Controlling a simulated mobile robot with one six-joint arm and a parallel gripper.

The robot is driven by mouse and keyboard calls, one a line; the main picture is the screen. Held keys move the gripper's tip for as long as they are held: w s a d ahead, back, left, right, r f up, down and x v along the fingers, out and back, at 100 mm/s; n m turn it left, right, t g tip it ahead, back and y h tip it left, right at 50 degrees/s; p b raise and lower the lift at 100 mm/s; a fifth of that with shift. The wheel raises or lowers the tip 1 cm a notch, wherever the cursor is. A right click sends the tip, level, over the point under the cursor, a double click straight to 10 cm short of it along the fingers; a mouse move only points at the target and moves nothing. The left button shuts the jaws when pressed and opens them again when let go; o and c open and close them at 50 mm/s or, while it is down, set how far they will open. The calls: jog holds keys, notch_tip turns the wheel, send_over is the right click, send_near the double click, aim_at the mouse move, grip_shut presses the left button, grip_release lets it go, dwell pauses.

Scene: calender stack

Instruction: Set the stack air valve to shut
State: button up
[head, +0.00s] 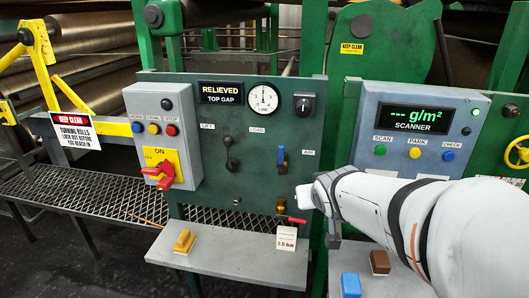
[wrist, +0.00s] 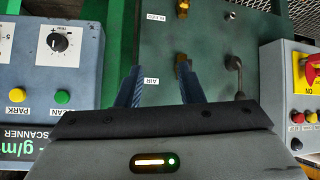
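The stack air valve (head: 281,158) is on the green panel, left of the AIR label.
A brass bleed valve (head: 281,205) and a red lever (head: 293,220) sit below the air valve. The scanner box (head: 362,150) stands to the right; a shelf (head: 222,262) juts out below.

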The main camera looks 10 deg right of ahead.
jog(key=w+f+n+t+y+b, duration=0.1)
jog(key=w+t+b, duration=0.2)
jog(key=w, duration=0.4)
jog(key=n+t+y+b, duration=0.3)
jog(key=t+y, duration=0.1)
jog(key=y, duration=0.1)
send_near(283, 155)
jog(key=w, duration=0.3)
jog(key=x, duration=0.2)
jog(key=p+x, duration=0.1)
jog(key=x, duration=0.2)
jog(key=a+x, duration=0.1)
jog(key=x, duration=0.2)
jog(key=shift+s, duration=0.2)
jog(key=shift+c, duration=0.4)
grip_shut()
jog(key=shift+d, duration=0.15)
